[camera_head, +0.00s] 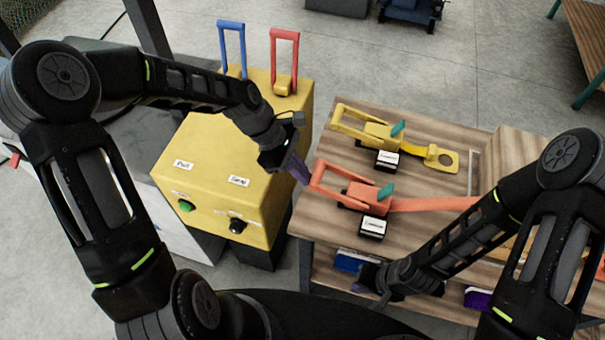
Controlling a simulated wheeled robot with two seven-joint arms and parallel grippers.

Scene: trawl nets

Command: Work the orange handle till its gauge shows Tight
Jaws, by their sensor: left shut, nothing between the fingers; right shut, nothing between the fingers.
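The orange ratchet (366,194) lies on the wooden bench, with its orange handle (327,178) pointing left and raised a little. An orange strap (435,204) runs right from it. Its small gauge (373,226) sits in front of it; the dial reading is too small to make out. My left gripper (300,174) is shut and empty, just left of the orange handle's end; I cannot tell whether it touches. My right gripper (366,284) is shut and empty, low by the bench's front edge, partly hidden by its own arm.
A yellow ratchet (378,134) with its own gauge (386,160) lies behind the orange one. A yellow control box (208,165) with blue (232,45) and red levers (284,58) stands left of the wooden bench (330,228). Blue (355,261) and purple items (478,298) lie lower down.

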